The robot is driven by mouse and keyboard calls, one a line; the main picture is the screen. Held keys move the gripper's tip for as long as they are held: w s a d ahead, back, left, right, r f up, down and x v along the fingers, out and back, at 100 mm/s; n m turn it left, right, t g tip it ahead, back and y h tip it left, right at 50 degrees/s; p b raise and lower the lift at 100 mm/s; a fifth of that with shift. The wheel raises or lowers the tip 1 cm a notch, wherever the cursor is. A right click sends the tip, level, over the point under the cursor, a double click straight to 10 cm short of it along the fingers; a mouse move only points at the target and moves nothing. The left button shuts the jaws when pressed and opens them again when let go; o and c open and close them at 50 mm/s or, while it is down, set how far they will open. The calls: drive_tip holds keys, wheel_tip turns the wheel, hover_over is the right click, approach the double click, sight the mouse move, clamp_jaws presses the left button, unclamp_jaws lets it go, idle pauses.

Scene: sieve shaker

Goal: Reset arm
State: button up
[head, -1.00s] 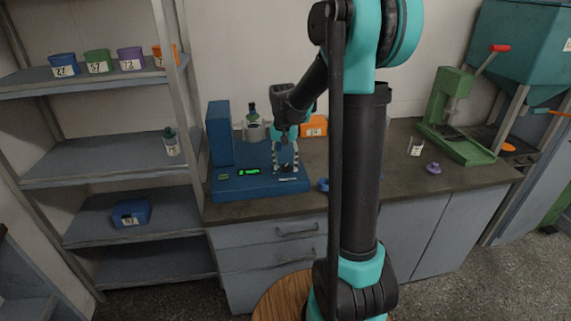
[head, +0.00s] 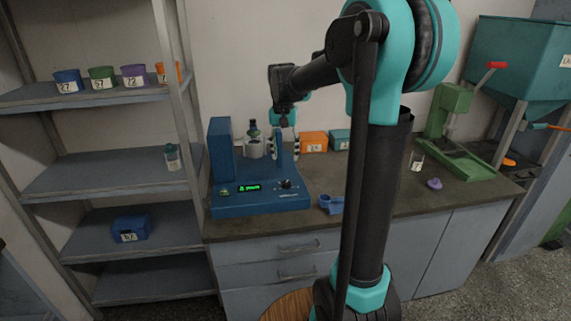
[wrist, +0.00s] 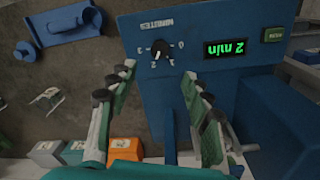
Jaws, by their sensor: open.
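My gripper (head: 284,148) is open and empty, above the blue sieve shaker (head: 262,201) on the counter. In the wrist view my gripper (wrist: 157,105) has its fingers spread, with the shaker's front panel (wrist: 190,85) beyond them. The panel carries a dark dial (wrist: 161,49) and a green display reading "2 min" (wrist: 227,48).
A blue part (head: 331,204) lies right of the shaker. Orange (head: 314,143) and teal (head: 339,139) boxes stand behind. A green press (head: 450,140) is at the right. A shelf with several bins (head: 100,95) stands left.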

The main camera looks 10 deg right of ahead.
drive_tip(key=shift+r, duration=0.45)
drive_tip(key=s+d+f+n+t, duration=0.2)
drive_tip(key=s+f, duration=0.7)
drive_tip(key=s, duration=0.2)
drive_tip(key=s+d+f+n+t, duration=0.2)
drive_tip(key=s+f, duration=0.7)
drive_tip(key=s, duration=0.2)
drive_tip(key=shift+s+d, duration=0.2)
drive_tip(key=shift+s, duration=0.2)
